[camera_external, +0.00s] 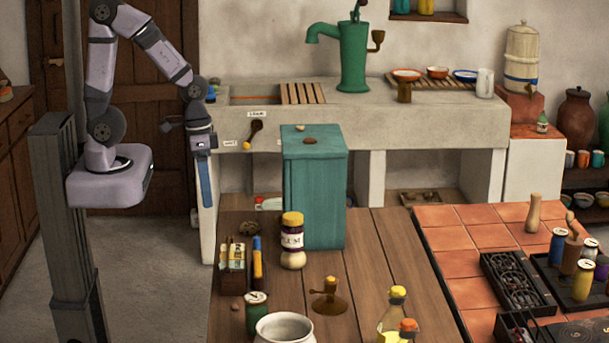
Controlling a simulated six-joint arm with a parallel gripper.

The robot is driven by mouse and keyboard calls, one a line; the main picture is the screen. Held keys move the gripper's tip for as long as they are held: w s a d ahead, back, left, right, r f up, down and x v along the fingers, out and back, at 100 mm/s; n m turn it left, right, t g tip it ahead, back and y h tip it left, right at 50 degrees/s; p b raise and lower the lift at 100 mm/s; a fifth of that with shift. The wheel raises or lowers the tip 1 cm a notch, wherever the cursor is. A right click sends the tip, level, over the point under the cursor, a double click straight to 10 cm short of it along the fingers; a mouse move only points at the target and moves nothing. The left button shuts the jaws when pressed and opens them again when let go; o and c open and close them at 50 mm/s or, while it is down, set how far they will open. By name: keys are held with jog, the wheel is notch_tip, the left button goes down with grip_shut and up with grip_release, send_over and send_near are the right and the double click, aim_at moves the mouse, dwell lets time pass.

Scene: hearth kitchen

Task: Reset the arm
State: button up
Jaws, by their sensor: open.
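My arm stands at the left on its column and is folded up, with the forearm sloping down to the right. My gripper (205,185) hangs below the wrist, pointing down, left of the teal cabinet and in front of the stone counter. It is open, and I see nothing held in it. It is apart from the wooden table (385,262) and the things on it.
The stone counter (430,125) with a green pump (353,55) runs behind. Open floor (160,270) lies below my arm.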

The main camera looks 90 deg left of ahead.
jog(key=s, duration=0.1)
jog(key=s+a, duration=0.1)
jog(key=s+a+r+m+g+y, duration=0.1)
jog(key=shift+s, duration=0.15)
jog(key=shift+f+b, duration=0.75)
jog(key=shift+f, duration=0.05)
dwell(0.7)
